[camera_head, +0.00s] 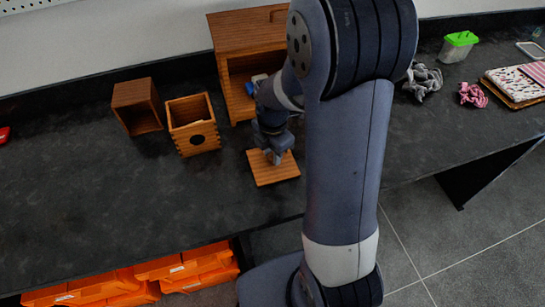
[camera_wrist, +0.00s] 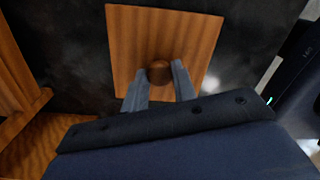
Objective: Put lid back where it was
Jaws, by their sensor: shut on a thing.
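The lid (camera_head: 273,171) is a flat square of orange-brown wood over the dark bench top near its front. In the wrist view the lid (camera_wrist: 190,38) shows a round wooden knob (camera_wrist: 159,73) at its middle. My gripper (camera_wrist: 160,78) is shut on the knob, one finger on each side. In the head view my gripper (camera_head: 273,155) is above the lid. I cannot tell whether the lid touches the bench. An open-topped wooden box (camera_head: 193,138) with a round dark hole in its front stands to the left of the lid.
Another wooden box (camera_head: 136,107) stands open-sided further left. A larger wooden cabinet (camera_head: 245,38) with an open front stands behind my gripper, a blue item inside. Cloths, a green-lidded container (camera_head: 458,46) and books lie right.

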